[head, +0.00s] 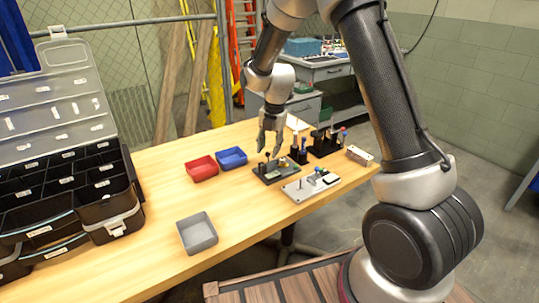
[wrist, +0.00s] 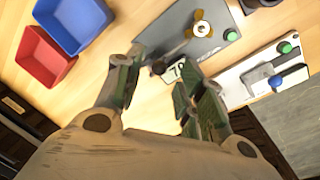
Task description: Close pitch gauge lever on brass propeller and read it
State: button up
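A dark grey fixture plate (head: 268,177) lies on the table below my gripper (head: 270,149). In the wrist view, the brass propeller (wrist: 201,29) sits on this plate (wrist: 222,14), with a green round knob or button (wrist: 230,35) beside it. A dark bar that looks like the gauge lever (wrist: 172,56) runs from near the propeller toward the space between my fingers. A small white label with dark marks (wrist: 177,72) lies near its end. My gripper (wrist: 162,76) is open, its fingers apart on either side of the bar's end. I cannot tell whether it touches. The reading is not legible.
Red (head: 202,168) and blue (head: 232,158) bins stand to the left, a grey tray (head: 197,233) nearer. Black tool holders (head: 325,145) stand right. A black organizer (head: 105,205) fills the left end.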

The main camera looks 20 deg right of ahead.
aim_at(268, 155)
jog(key=shift+w+a+f, duration=0.1)
jog(key=shift+a+f, duration=0.05)
jog(key=shift+f, duration=0.8)
jog(key=shift+w+a+f, duration=0.1)
jog(key=shift+f, duration=0.85)
jog(key=shift+c, duration=0.3)
jog(key=shift+s, duration=0.1)
grip_shut()
